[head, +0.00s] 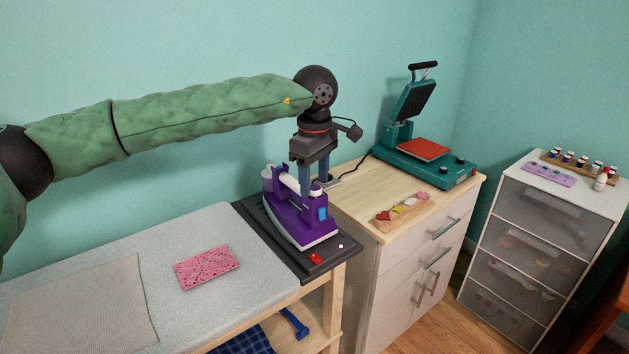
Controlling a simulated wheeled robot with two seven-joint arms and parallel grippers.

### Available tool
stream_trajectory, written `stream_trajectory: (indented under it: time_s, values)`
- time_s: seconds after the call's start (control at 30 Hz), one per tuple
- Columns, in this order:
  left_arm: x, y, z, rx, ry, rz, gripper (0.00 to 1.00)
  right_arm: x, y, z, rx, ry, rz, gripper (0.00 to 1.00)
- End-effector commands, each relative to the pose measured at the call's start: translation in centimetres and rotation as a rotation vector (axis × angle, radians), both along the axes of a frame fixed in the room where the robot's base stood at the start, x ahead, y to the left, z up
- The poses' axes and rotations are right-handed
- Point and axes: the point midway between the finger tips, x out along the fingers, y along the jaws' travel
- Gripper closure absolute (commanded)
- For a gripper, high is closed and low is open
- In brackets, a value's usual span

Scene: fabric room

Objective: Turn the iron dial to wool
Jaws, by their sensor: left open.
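A purple iron (297,218) with a whitish handle sits on a dark rest (335,250) at the right end of the ironing table. A small pale knob, which looks like its dial (316,189), shows near the top of the iron. The marks on it are too small to read. My left gripper (312,181) points down just above and behind the iron, its two fingers apart close to the knob. I cannot tell whether the fingers touch the knob. My right gripper is not in view.
A pink speckled sponge or pad (207,267) and a beige cloth (82,306) lie on the grey ironing surface (190,226). A teal heat press (425,167) stands on the wooden-topped cabinet (350,194). A drawer unit (540,240) stands at the right.

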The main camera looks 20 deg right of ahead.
Motion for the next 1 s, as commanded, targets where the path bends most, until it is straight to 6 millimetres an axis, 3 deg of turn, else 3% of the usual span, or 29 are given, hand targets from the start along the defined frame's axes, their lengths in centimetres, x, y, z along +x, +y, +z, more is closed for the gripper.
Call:
stream_trajectory:
  time_s: [0.43, 1.0]
  values:
    - [0.0, -0.1, 6.1, 0.0, 0.0, 0.0, 0.48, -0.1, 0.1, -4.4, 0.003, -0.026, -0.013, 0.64]
    - [0.0, 0.0, 7.0, 0.0, 0.0, 0.0, 0.48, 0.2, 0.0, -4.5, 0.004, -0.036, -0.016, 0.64]
